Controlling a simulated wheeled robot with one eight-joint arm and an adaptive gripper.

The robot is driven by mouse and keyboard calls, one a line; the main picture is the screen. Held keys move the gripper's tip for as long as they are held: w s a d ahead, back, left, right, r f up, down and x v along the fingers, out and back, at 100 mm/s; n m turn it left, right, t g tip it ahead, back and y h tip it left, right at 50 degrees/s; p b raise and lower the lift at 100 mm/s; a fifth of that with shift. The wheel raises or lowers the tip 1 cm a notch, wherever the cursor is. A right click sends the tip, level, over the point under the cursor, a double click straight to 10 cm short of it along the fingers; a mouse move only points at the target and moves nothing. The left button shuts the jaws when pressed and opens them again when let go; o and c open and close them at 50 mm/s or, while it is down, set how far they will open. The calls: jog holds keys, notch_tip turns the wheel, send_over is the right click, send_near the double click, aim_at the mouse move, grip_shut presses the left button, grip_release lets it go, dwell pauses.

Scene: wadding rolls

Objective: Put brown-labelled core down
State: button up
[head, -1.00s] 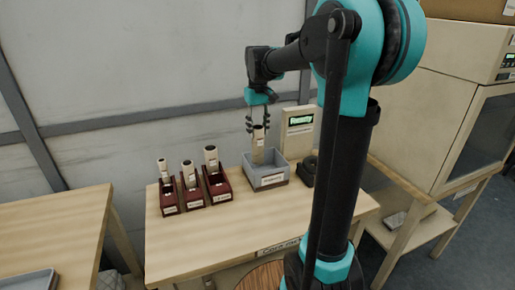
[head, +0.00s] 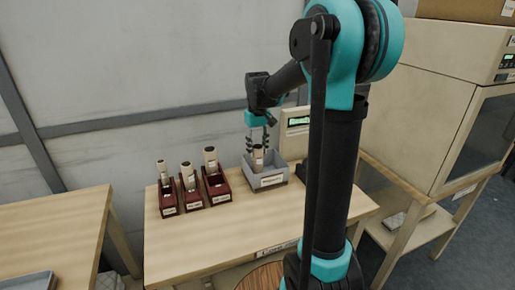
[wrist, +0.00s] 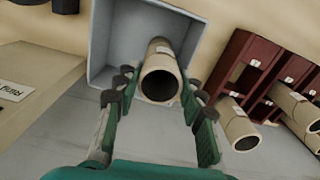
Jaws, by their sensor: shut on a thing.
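My gripper (head: 258,142) is shut on a beige hollow core (head: 258,157), whose open end faces up. The core is inside the grey bin (head: 268,181) on the table, with its top showing above the rim. In the wrist view the core (wrist: 161,76) lies between the two fingers, and the bin (wrist: 107,24) surrounds its far part. The core's lower end is hidden in the head view, so I cannot tell whether it touches the bin floor. I cannot make out its label colour.
Three dark red holders (head: 217,191), each with a beige core, stand left of the bin. A display box (head: 296,124) stands behind the bin at right. The table (head: 220,234) is clear at the front. A large cabinet (head: 425,100) stands at right.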

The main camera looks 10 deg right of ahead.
jog(key=shift+f, duration=0.25)
jog(key=o, duration=0.9)
jog(key=shift+c, duration=0.2)
jog(key=shift+r, duration=0.15)
notch_tip(320, 180, up, 12)
jog(key=shift+r, duration=0.25)
